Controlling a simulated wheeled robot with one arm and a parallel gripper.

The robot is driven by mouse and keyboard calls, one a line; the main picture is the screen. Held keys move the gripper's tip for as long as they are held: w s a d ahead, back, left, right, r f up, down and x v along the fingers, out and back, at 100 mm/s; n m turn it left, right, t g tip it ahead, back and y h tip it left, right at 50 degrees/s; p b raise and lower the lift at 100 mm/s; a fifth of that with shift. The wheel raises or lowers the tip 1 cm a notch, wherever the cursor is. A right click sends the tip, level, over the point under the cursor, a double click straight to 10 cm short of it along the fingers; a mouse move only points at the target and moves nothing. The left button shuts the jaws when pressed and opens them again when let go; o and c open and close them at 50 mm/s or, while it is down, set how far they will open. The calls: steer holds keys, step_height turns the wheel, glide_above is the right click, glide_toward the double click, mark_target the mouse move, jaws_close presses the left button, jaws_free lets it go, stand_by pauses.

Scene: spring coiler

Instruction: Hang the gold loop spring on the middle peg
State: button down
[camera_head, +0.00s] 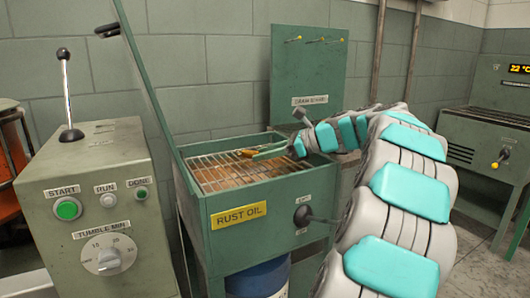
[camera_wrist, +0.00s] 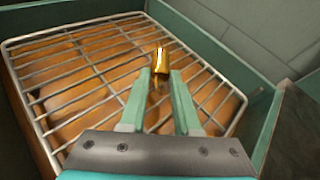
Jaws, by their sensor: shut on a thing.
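My gripper (camera_wrist: 160,88) is shut on the gold loop spring (camera_wrist: 160,61), which stands out between and beyond the fingertips in the wrist view. It is over the wire rack of the rust oil tank. In the head view the spring (camera_head: 247,153) is small beside my green fingers (camera_head: 270,151). The middle peg (camera_head: 316,40) is in the row of yellow-tipped pegs on the green drain board (camera_head: 308,75), above and behind the tank. The spring is apart from the board. I cannot tell whether it touches the rack.
The green tank (camera_head: 262,208) has a wire rack (camera_head: 215,174) over brown oil and a raised lid (camera_head: 150,85) at left. A control box (camera_head: 95,225) with a lever stands at left. A green oven-like machine (camera_head: 487,140) stands at right.

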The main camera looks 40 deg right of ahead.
steer(key=shift+f, duration=0.15)
steer(key=c, duration=0.6)
jaws_free()
steer(key=shift+f, duration=0.1)
steer(key=shift+f+b, duration=0.3)
steer(key=shift+b, duration=0.9)
steer(key=v, duration=0.3)
steer(key=r+p+v, duration=0.1)
steer(key=v, duration=0.3)
steer(key=shift+w, duration=0.15)
steer(key=shift+s+d+r, duration=0.2)
steer(key=shift+s, duration=0.25)
